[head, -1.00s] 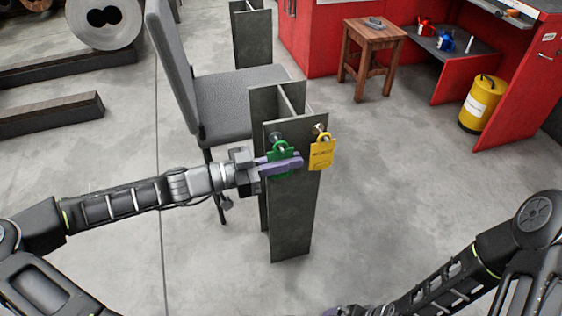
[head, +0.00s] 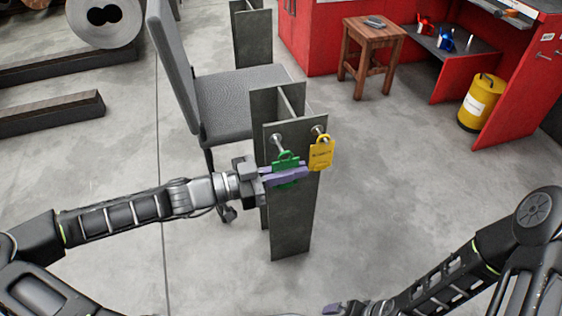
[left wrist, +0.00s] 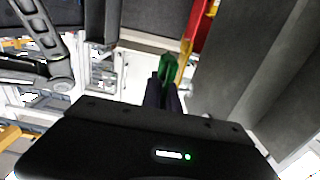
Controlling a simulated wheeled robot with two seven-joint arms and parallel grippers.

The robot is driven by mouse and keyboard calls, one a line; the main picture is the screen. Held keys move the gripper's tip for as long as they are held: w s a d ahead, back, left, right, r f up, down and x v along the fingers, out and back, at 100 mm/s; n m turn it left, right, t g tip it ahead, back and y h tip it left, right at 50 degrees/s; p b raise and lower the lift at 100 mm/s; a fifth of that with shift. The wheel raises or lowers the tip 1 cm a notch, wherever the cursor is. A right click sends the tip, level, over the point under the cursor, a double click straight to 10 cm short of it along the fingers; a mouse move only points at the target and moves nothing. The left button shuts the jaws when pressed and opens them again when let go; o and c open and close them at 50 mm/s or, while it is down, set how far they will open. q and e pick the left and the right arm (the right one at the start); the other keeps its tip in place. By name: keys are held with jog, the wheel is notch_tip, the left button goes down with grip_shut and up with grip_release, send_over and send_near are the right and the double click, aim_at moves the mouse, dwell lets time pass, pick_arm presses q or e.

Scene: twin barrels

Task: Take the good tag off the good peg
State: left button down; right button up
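The green tag (head: 285,158) is between the purple fingers of my left gripper (head: 288,174), in front of the upright steel beam. The left peg (head: 277,141) shows most of its length. The tag's loop is close to the peg's tip; I cannot tell whether it still rings the tip. The yellow tag (head: 321,153) hangs on the right peg (head: 319,131), just right of the green one. In the left wrist view the green tag (left wrist: 168,67) stands at the closed fingertips (left wrist: 163,85). My right gripper (head: 335,308) is low at the bottom edge, partly cut off.
The steel beam (head: 291,215) stands upright with a grey chair (head: 232,98) behind it on the left. A wooden stool (head: 373,45), red workbench (head: 513,100) and yellow canister (head: 482,103) are at the back right. The floor right of the beam is clear.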

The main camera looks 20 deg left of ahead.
pick_arm(q)
jog(key=shift+s, duration=0.1)
jog(key=s+d+p, duration=0.1)
jog(key=s+d, duration=0.2)
jog(key=s, duration=0.2)
jog(key=shift+s+d+p, duration=0.4)
dwell(0.4)
